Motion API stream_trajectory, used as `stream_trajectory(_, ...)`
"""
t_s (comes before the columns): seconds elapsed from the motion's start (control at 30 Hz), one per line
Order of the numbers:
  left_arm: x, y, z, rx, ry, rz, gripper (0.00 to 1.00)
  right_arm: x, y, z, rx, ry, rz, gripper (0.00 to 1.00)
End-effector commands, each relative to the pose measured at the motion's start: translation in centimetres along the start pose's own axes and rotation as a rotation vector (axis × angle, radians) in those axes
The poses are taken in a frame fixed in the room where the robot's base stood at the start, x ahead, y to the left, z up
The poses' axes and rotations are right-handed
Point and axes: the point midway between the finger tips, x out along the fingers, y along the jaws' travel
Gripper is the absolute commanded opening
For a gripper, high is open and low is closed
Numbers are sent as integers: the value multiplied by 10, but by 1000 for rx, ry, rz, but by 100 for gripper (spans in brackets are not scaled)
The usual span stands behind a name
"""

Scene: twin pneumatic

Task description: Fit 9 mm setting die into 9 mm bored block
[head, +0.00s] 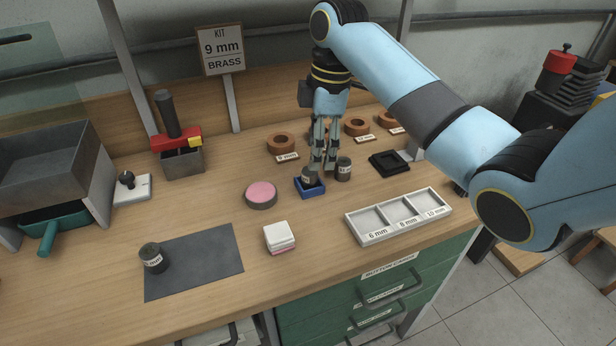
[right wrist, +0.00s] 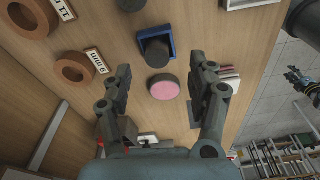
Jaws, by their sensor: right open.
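My right gripper (head: 322,167) is open and empty, pointing down above the bench. In the right wrist view its fingers (right wrist: 165,78) are spread. A dark labelled cylinder, likely a setting die (head: 309,179), stands in a small blue tray (head: 312,191) close under the fingers. A second labelled dark cylinder (head: 343,169) stands just right of the tray. A third (head: 152,258) stands on the grey mat. Brown bored rings stand behind; the nearest (head: 281,143) has a tag that seems to read 9 mm. A gripper-like shape (right wrist: 300,80), perhaps my left one, shows small in the wrist view.
A pink round pad (head: 261,194) and a stack of white pads (head: 279,237) lie in front. A white three-compartment tray (head: 398,226) sits at the front edge. A black square holder (head: 389,163) stands right. A grey mat (head: 215,264) lies front left, with bare bench around it.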

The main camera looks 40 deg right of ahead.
Motion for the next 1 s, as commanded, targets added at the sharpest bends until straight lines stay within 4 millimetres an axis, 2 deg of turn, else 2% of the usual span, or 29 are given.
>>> stream_trajectory(0.33, -3, -1, -43, -2, 65, -1, 40, 46, 4, -8, 1, 0, -1, 59)
stream_trajectory(0.47, -3, -1, -43, -2, 63, -1, 40, 53, 4, -8, 0, 0, 1, 59)
stream_trajectory(0.67, -3, 0, -28, -2, 42, 0, 40, 54, 4, -8, 0, 0, 1, 58)
stream_trajectory(0.8, -3, 0, -22, -1, 33, 0, 40, 53, 4, -8, 1, 0, 1, 39)
stream_trajectory(1.0, -2, 0, -24, -2, 35, 0, 40, 53, 4, -8, 1, 0, 1, 13)
